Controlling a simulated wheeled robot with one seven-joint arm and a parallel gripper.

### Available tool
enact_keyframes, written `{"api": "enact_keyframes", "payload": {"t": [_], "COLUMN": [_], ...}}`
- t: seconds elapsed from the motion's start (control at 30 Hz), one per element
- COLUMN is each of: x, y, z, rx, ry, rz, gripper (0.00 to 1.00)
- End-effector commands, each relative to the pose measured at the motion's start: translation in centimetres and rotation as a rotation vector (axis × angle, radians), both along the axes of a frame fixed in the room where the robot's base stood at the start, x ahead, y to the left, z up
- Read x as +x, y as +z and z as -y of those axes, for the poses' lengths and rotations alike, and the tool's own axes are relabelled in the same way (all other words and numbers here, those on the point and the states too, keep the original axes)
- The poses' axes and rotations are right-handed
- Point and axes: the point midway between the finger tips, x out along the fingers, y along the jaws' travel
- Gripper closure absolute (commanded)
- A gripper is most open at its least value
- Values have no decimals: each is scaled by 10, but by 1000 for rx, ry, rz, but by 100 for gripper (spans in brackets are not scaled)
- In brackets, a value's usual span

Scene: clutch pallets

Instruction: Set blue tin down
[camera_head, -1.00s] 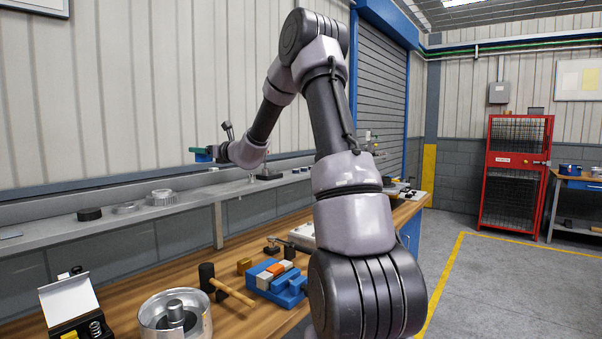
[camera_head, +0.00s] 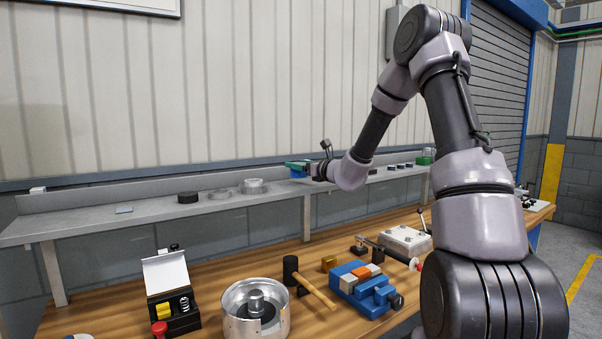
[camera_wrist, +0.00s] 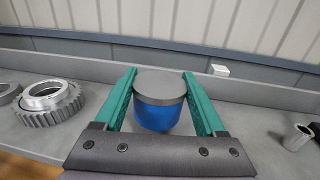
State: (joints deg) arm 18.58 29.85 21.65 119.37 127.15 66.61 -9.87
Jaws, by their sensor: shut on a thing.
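The blue tin (camera_wrist: 157,117) has a grey lid and stands upright between the green fingers of my gripper (camera_wrist: 159,76) in the wrist view. My gripper is shut on it. In the head view my gripper (camera_head: 298,168) is small, over the grey shelf (camera_head: 80,225) along the wall, and a bit of the tin's blue (camera_head: 298,175) shows beneath the green fingers. The tin's underside is hidden, so I cannot tell whether it touches the shelf.
On the shelf, a toothed metal gear (camera_wrist: 50,101) lies left of my gripper and a small metal cylinder (camera_wrist: 297,137) lies right. A white block (camera_wrist: 220,71) is behind. Below, the wooden bench holds a mallet (camera_head: 318,291), a blue vise (camera_head: 366,292) and a round metal housing (camera_head: 256,312).

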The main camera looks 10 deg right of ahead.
Motion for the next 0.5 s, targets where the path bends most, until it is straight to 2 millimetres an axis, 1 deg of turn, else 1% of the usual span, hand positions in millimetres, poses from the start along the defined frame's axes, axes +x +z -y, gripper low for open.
{"api": "enact_keyframes", "payload": {"t": [0.03,0.17,0.5], "x": [0,0,0], "y": [-10,-23,-26], "z": [0,0,0], "rx": [4,2,1], "ry": [0,0,0], "rz": [-6,-2,0], "gripper": [89,89,89]}}
